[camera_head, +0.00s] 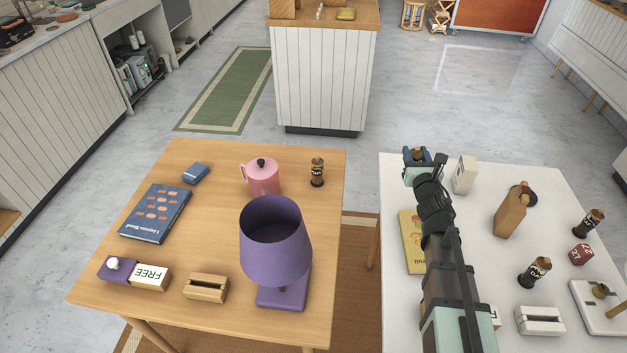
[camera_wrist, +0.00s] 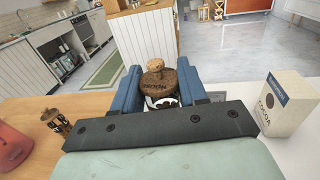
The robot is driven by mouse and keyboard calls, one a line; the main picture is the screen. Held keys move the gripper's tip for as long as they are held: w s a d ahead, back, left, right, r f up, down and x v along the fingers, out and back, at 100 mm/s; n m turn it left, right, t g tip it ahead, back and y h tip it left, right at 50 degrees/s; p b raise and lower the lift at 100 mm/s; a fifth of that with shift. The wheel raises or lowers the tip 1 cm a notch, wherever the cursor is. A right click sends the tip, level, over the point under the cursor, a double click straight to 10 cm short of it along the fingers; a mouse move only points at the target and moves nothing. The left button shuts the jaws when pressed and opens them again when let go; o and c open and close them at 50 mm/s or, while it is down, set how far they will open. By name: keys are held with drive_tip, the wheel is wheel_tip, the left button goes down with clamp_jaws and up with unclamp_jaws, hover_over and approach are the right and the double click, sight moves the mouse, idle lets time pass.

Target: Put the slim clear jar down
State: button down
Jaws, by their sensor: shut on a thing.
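My gripper (camera_head: 418,156) is over the far left corner of the white table (camera_head: 395,180) in the head view. In the wrist view its blue fingers (camera_wrist: 158,82) are shut on a slim clear jar (camera_wrist: 160,101) with a brown cork-like lid and dark lettering. The jar looks upright; the dark front of the gripper hides its lower part, so I cannot tell whether its base touches anything. A similar dark jar stands on the wooden table (camera_head: 215,220), and it shows at left in the wrist view (camera_wrist: 56,122).
A white cocoa box (camera_head: 464,174) stands right of my gripper. A yellow book (camera_head: 411,240) lies nearer, partly behind my arm. A gap separates the tables.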

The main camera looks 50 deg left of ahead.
drive_tip(key=s+a+n+g+y, duration=0.15)
drive_tip(key=s+a, duration=0.25)
drive_tip(key=s, duration=0.4)
drive_tip(key=s+a+n+g+y, duration=0.1)
drive_tip(key=s+a+n+g, duration=0.2)
drive_tip(key=s, duration=0.5)
drive_tip(key=s+n+g, duration=0.7)
drive_tip(key=s+g, duration=0.5)
drive_tip(key=s, duration=0.2)
drive_tip(key=shift+y, duration=0.25)
drive_tip(key=shift+w+f, duration=0.1)
drive_tip(key=shift+f, duration=4.7)
drive_tip(key=shift+f, duration=0.1)
drive_tip(key=c, duration=0.6)
unclamp_jaws()
